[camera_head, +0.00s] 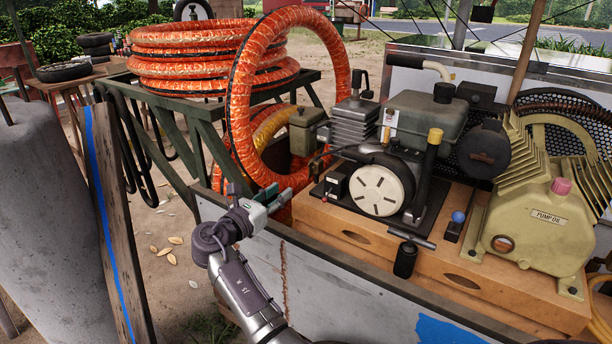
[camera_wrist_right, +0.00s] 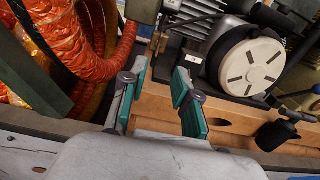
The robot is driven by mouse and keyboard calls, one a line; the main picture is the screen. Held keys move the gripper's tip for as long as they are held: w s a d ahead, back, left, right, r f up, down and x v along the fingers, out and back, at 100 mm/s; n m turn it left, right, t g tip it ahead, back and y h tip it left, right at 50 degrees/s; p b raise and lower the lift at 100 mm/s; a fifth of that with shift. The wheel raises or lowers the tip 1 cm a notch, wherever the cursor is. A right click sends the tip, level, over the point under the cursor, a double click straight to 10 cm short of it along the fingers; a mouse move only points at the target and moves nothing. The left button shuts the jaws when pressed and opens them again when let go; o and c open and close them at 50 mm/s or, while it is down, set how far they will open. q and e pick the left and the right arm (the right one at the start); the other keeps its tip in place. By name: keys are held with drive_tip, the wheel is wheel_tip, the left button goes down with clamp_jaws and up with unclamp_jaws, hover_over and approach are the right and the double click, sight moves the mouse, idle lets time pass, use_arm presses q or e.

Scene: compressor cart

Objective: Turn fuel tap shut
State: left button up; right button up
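My right gripper (camera_head: 262,195) is in front of the cart's left part, left of the engine. In the right wrist view its two teal-padded fingers (camera_wrist_right: 160,72) are apart with nothing between them. A small olive tank (camera_head: 306,130) stands left of the engine; its lower part shows in the wrist view (camera_wrist_right: 143,10). My left gripper is not in view.
The engine's white round cover (camera_head: 378,190) and black handle (camera_head: 405,258) are right of the gripper. An orange hose loop (camera_head: 240,110) hangs close on the left. The wooden base (camera_head: 340,222) and the cart's front wall (camera_head: 330,290) lie below. A yellow pump (camera_head: 535,225) stands far right.

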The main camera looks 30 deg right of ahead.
sight(310, 170)
drive_tip(key=x, duration=1)
drive_tip(key=shift+b, duration=0.4)
drive_tip(key=shift+x, duration=0.8)
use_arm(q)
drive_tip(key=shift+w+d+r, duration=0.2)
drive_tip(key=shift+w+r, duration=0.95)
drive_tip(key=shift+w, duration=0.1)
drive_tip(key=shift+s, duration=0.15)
use_arm(e)
drive_tip(key=shift+c, duration=0.3)
clamp_jaws()
